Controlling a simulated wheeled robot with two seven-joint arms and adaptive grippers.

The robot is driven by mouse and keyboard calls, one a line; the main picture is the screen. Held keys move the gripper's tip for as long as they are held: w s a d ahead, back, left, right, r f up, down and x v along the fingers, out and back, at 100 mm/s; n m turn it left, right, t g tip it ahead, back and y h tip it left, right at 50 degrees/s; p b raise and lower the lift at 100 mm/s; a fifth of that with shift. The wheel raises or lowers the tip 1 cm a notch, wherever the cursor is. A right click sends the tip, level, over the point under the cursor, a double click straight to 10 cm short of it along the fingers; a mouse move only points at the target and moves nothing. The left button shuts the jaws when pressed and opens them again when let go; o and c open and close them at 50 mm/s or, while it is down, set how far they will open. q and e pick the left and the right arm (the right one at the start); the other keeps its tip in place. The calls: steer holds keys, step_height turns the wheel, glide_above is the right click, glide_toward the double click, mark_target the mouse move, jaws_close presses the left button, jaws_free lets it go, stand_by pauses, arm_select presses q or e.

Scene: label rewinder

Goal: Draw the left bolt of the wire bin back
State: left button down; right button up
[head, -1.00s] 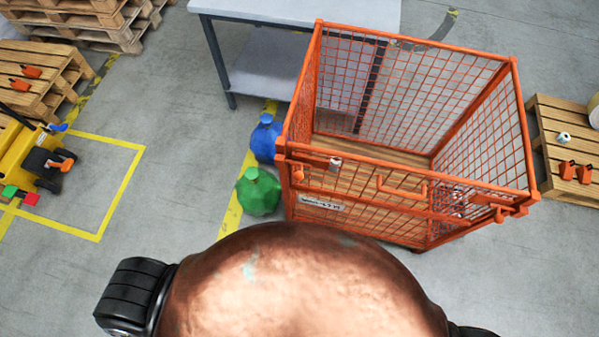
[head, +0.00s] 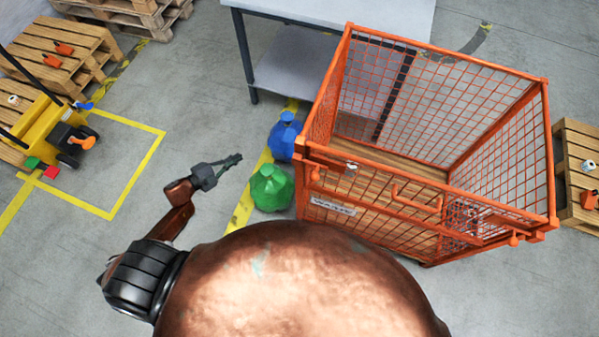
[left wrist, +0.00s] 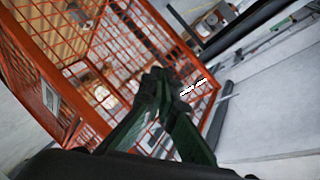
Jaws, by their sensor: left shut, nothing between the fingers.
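The orange wire bin (head: 420,205) stands right of centre in the head view, open at the top, with a wooden floor. An orange knob (head: 315,174), which looks like the left bolt, sits near the left end of its front top rail. A small pale metal part (head: 351,168) is just right of it. My left gripper (head: 238,158) is shut and empty, in the air left of the bin and apart from it. In the left wrist view its dark green fingers (left wrist: 158,82) show against the bin's mesh (left wrist: 115,75). My right gripper is not in view.
A green sack (head: 271,190) and a blue sack (head: 285,137) stand between my left gripper and the bin. A grey table (head: 330,12) is behind. A yellow pallet truck (head: 45,140) and pallets are at left. Open floor lies around my left arm.

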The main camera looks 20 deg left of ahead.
arm_select(q)
steer(key=s+d+r+m+g+h, duration=0.1)
steer(key=d+r+m+g+h, duration=0.15)
steer(key=d+r+m, duration=0.4)
steer(key=s+d+r+m+g+h, duration=0.1)
steer(key=d+r+m+h, duration=0.25)
steer(key=r, duration=0.55)
steer(key=s+d+r+m+g+h, duration=0.2)
steer(key=s+d+r+m+g, duration=0.3)
steer(key=s+r+m+g, duration=0.1)
steer(key=shift+s+d+r+m+g, duration=0.2)
steer(key=shift+s+r+m+g, duration=0.1)
steer(key=shift+s+r+g, duration=0.3)
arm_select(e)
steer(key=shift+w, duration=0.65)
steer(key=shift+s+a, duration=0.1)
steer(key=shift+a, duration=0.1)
arm_select(q)
glide_toward(316, 173)
steer(key=d+f, duration=0.3)
steer(key=d, duration=0.2)
steer(key=shift+r, duration=0.1)
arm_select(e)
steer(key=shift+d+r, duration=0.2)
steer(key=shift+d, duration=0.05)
